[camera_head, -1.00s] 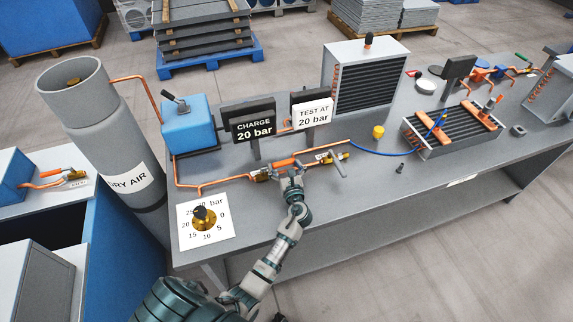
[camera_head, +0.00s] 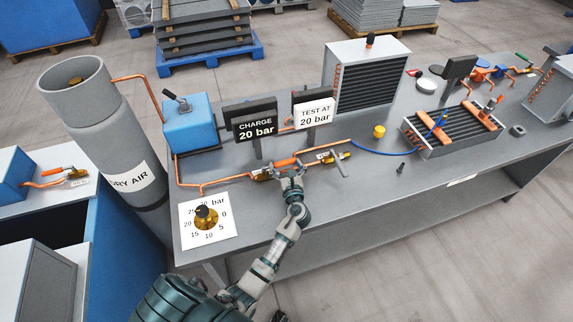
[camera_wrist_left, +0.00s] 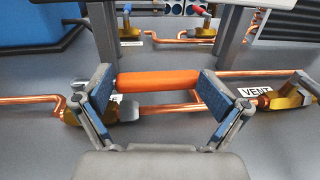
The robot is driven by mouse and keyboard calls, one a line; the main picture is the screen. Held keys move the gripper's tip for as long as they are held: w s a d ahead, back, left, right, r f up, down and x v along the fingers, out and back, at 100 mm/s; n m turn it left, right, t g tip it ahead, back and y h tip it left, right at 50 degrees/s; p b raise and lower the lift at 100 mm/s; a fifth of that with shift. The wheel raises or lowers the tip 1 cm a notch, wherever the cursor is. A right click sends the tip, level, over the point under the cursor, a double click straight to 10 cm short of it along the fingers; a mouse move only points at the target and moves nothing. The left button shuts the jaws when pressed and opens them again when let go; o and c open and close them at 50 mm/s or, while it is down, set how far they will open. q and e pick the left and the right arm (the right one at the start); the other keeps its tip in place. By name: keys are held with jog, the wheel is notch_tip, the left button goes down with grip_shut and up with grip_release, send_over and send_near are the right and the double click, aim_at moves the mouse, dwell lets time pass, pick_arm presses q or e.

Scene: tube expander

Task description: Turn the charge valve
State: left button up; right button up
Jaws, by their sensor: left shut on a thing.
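The valve's orange lever handle (camera_wrist_left: 158,80) runs across the left wrist view, along the copper pipe. It also shows in the head view (camera_head: 289,162). Its brass body (camera_wrist_left: 122,110) is at the left; the label beside it is mostly hidden by a finger. My left gripper (camera_wrist_left: 158,96) is shut on the orange handle, one blue-padded finger at each end. In the head view, my left gripper (camera_head: 289,172) is over the front pipe. My right gripper is not in view.
A sign reading CHARGE 20 bar (camera_head: 255,128) and one reading TEST AT 20 bar (camera_head: 314,114) stand behind the pipe. A gauge card (camera_head: 222,232) lies front left. The VENT valve (camera_wrist_left: 290,97) is to the right. The bench's front right is mostly clear.

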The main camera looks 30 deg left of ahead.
pick_arm(q)
jog(key=shift+a+r, duration=0.1)
jog(key=shift+r, duration=0.1)
jog(key=o, duration=1.3)
jog(key=shift+w+f, duration=0.1)
jog(key=shift+p+v, duration=0.4)
jog(key=shift+v, duration=0.6)
jog(key=shift+w+d+p+v, duration=0.15)
jog(key=shift+p+v, duration=0.05)
jog(key=shift+v, duration=0.65)
jog(key=shift+w+d+p+v, duration=0.1)
jog(key=shift+d+p+v, duration=0.1)
jog(key=shift+v, duration=0.7)
jog(key=shift+d+p+v, duration=0.2)
jog(key=shift+p+v, duration=0.4)
jog(key=shift+v, duration=2.25)
jog(key=shift+w+d+p+v, duration=0.15)
jog(key=shift+p+v, duration=0.05)
jog(key=shift+v, duration=1.15)
jog(key=shift+w+d+p+v, duration=0.15)
jog(key=shift+d+p+v, duration=0.1)
jog(key=shift+v, duration=1.15)
jog(key=shift+w+d+p+v, duration=0.1)
jog(key=shift+w+p+v, duration=0.1)
jog(key=shift+v, duration=1.15)
jog(key=shift+f, duration=0.15)
